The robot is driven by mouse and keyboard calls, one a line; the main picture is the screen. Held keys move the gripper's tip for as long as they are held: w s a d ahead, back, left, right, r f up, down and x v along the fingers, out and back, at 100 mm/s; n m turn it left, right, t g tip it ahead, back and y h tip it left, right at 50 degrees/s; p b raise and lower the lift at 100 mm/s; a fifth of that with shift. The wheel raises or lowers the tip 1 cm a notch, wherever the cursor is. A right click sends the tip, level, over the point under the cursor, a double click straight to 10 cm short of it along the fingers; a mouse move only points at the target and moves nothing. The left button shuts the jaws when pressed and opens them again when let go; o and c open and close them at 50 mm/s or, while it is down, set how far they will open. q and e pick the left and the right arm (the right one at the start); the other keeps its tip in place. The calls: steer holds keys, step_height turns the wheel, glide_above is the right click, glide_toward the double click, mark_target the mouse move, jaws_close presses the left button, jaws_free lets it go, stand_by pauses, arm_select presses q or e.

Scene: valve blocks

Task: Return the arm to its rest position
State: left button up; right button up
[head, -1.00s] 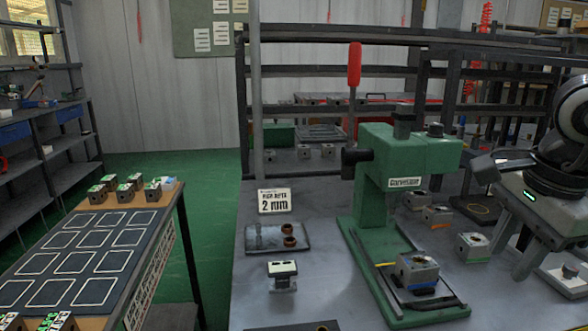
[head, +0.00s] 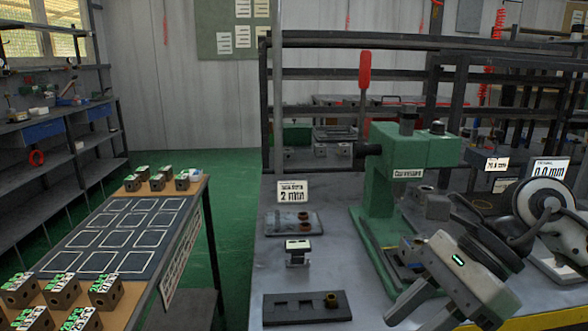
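My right arm comes in from the right. Its gripper (head: 422,309) points down and to the left, over the near right part of the workbench (head: 340,262). Its two grey fingers look spread, with no block seen between them. The gripper body hides much of the base of the green press (head: 408,150) and what stands there. My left gripper is not in view.
The press has a red-handled lever (head: 365,72). A fixture (head: 298,252), a dark tray (head: 306,307) and a plate with rings (head: 293,223) lie left of it. Valve blocks (head: 104,290) sit on the left table.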

steer(key=a+r+m+t+y+p, duration=0.1)
steer(key=a+r+m+t+y, duration=0.35)
steer(key=a+m+y, duration=0.8)
steer(key=w+d+f+m+t+h, duration=0.1)
steer(key=d+f+m+t+h, duration=0.3)
steer(key=m, duration=0.7)
steer(key=w+d+f+m+t+h+p, duration=0.1)
steer(key=d+f+m+t+h, duration=0.2)
steer(key=f+m+t+h, duration=0.5)
steer(key=w+d+f+m+t+h, duration=0.2)
steer(key=d+f+m, duration=0.15)
steer(key=m, duration=0.95)
steer(key=s+d+f+m+g+h, duration=0.1)
steer(key=s+f+m+g+h, duration=0.2)
steer(key=f, duration=1.1)
steer(key=s+m+g, duration=0.3)
steer(key=s+m, duration=0.2)
steer(key=s, duration=0.2)
steer(key=shift+s+f+g, duration=0.3)
steer(key=shift+f+g, duration=0.05)
steer(key=shift+d, duration=0.1)
